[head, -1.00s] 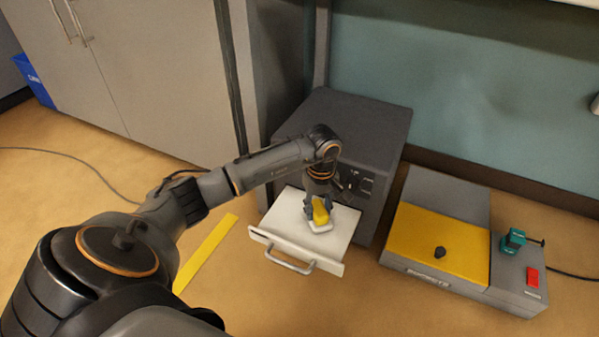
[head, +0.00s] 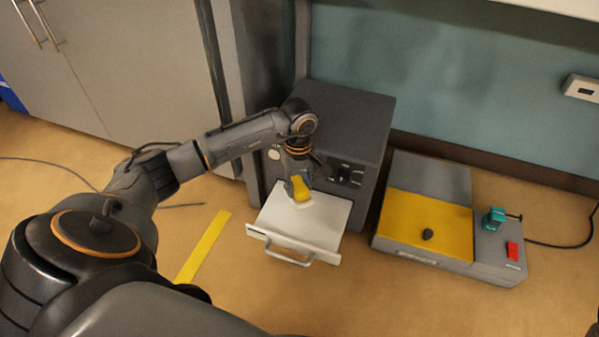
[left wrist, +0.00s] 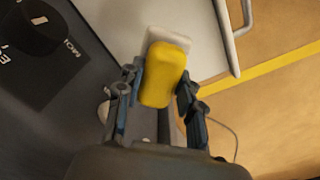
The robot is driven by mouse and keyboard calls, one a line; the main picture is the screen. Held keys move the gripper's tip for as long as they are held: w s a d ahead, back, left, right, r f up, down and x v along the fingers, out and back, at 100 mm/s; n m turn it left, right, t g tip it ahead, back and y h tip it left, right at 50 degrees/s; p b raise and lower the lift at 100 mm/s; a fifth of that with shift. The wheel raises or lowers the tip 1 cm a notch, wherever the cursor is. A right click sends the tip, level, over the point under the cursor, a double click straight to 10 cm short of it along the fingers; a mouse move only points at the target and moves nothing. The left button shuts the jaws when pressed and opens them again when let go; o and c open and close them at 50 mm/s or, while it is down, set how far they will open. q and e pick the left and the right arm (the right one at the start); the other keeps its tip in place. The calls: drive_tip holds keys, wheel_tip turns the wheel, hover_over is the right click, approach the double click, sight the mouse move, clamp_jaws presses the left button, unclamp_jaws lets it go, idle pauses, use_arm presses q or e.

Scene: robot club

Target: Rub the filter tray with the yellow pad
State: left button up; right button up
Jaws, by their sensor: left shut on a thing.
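The yellow pad (head: 301,188) has a white layer at its underside. My left gripper (head: 298,184) is shut on the pad, with a finger on each side of it. In the left wrist view the yellow pad (left wrist: 164,75) sits between the fingertips of my left gripper (left wrist: 160,88). The filter tray (head: 322,225) is a white drawer with a front handle, pulled out of a dark grey box (head: 345,115). The pad is over the rear left part of the tray; its white underside appears to touch the tray. My right gripper is not in view.
A grey machine with a yellow panel (head: 405,220) stands to the right, with a teal clamp (head: 494,219) and a red switch (head: 513,250) on it. A yellow strip (head: 205,245) lies left of the tray. A grey cabinet (head: 120,70) stands behind at left.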

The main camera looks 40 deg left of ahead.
use_arm(q)
drive_tip(key=shift+r+p, duration=0.65)
drive_tip(key=shift+r, duration=0.45)
